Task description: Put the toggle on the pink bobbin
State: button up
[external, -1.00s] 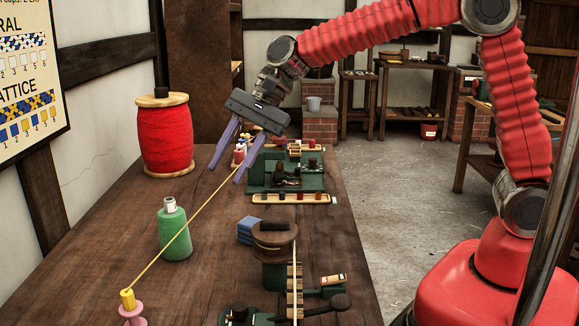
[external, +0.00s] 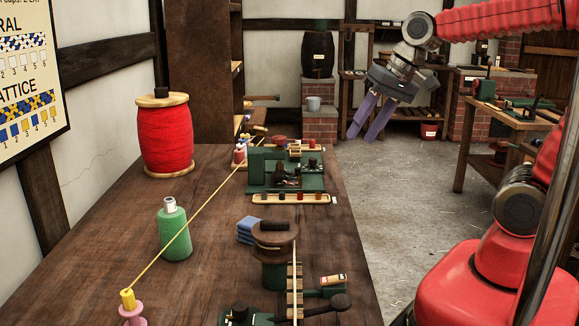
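The pink bobbin (external: 133,314) stands at the table's near left, its lower part cut off by the picture's edge. A yellow piece, which looks like the toggle (external: 128,298), sits on top of it. A taut yellow cord (external: 195,215) runs from this piece across the table to a small dark holder with a yellow end (external: 260,128) at the far end. My gripper (external: 362,133) is raised beyond the table's right edge, with its two purple fingers apart and nothing visible between them. It is far from the bobbin.
A green bottle (external: 174,232) stands beside the cord, and a large red spool (external: 165,135) stands at the back left. A green machine (external: 286,170) and a brown-topped winder (external: 275,240) line the table's right side.

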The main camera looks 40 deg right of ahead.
jog(key=s+d+f+n+h, duration=0.2)
jog(key=s+d+n, duration=0.1)
jog(key=s+d, duration=0.5)
jog(key=shift+s+d+f+t+h, duration=0.15)
jog(key=shift+d+f+t+h, duration=0.2)
jog(key=shift+d, duration=0.25)
dwell(0.6)
